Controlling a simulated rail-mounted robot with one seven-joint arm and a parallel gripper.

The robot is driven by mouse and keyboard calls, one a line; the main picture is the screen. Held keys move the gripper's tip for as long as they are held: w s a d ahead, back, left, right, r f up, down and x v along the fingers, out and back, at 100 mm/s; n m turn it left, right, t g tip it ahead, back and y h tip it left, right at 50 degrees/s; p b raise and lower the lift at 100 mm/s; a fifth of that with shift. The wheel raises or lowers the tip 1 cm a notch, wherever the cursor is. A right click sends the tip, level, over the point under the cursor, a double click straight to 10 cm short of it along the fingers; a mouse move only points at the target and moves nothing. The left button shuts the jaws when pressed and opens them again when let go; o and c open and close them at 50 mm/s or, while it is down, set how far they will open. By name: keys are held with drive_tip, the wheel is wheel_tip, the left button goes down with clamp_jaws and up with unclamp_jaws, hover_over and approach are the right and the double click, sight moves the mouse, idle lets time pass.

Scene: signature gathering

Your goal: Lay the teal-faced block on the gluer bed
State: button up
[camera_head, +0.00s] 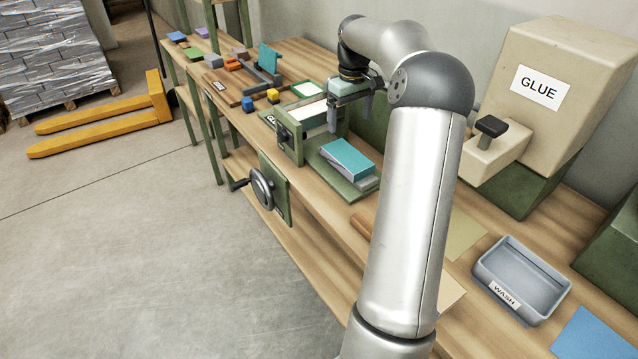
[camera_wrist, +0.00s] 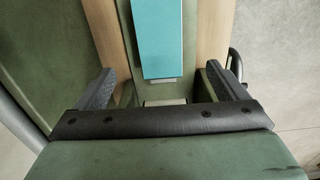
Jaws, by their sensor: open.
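The teal-faced block (camera_head: 347,158) lies teal side up, with a pale layer under it, on a green plate (camera_head: 334,175) at the bench's front edge. Its teal face (camera_wrist: 157,40) also shows in the wrist view, beyond my fingertips. My gripper (camera_head: 350,112) is open, with nothing between its fingers, above and behind the block, near a green framed press (camera_head: 291,143). In the wrist view, my gripper (camera_wrist: 165,80) has its fingers spread wide on both sides of the near end of the block. I cannot tell which surface is the gluer bed.
A beige box marked GLUE (camera_head: 570,65) with a projecting nozzle stands at right. A grey WASH tray (camera_head: 530,255) lies in front of it. A crank wheel (camera_head: 262,190) juts from the bench front. Small blocks and tools (camera_head: 240,66) occupy the far bench.

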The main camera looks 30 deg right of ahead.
drive_tip(key=s+a+r+h, duration=0.1)
drive_tip(key=s+a, duration=0.4)
drive_tip(key=a, duration=0.7)
drive_tip(key=s+a+r, duration=0.1)
drive_tip(key=s+a, duration=0.3)
drive_tip(key=a, duration=0.7)
drive_tip(key=s+a+f, duration=0.3)
drive_tip(key=s+a, duration=0.2)
drive_tip(key=s, duration=0.4)
drive_tip(key=s+a+f+y, duration=0.1)
drive_tip(key=s+a+f, duration=0.2)
drive_tip(key=s, duration=0.7)
drive_tip(key=shift+s+a+f+m+t, duration=0.15)
drive_tip(key=shift+a+f+m+t, duration=0.15)
drive_tip(key=shift+a, duration=0.85)
